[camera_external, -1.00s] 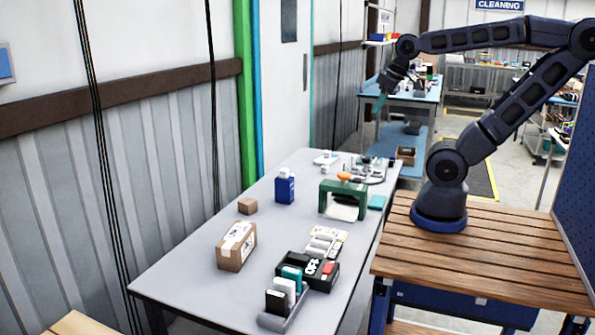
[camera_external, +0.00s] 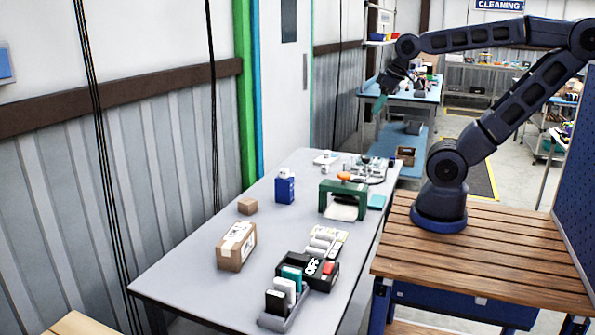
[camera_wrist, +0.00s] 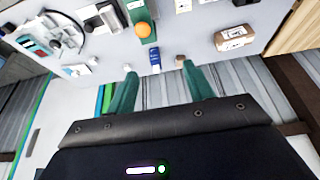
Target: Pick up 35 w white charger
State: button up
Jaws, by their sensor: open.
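My gripper (camera_external: 380,102) is raised beyond the far end of the grey table, with its green fingers pointing down. In the wrist view my gripper (camera_wrist: 156,68) shows its two green fingers wide apart with nothing between them. I cannot tell for sure which item is the 35 W white charger; no label is readable. A small white block (camera_external: 325,169) stands near the table's back, and a small white piece (camera_wrist: 93,61) shows in the wrist view. A white upright item (camera_external: 285,287) stands in a grey holder at the front. My gripper touches none of these.
The grey table (camera_external: 185,270) holds a brown carton (camera_external: 236,247), a small brown box (camera_external: 247,206), a blue bottle (camera_external: 285,187), a green stand (camera_external: 343,198) with an orange knob, and a black tray (camera_external: 323,279). The table's left front is clear.

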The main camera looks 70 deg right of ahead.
jog(key=shift+o, duration=0.5)
jog(key=w+d+f+m, duration=0.2)
jog(key=w+d+m, duration=0.3)
jog(key=w, duration=0.6)
jog(key=m+g+h, duration=0.5)
jog(key=m, duration=0.8)
send_over(324, 166)
jog(key=a, duration=0.4)
notch_tip(324, 166, down, 31)
jog(key=shift+y, duration=0.3)
jog(key=shift+x, duration=5.1)
jog(key=c, duration=1.1)
jog(key=shift+r, duration=0.1)
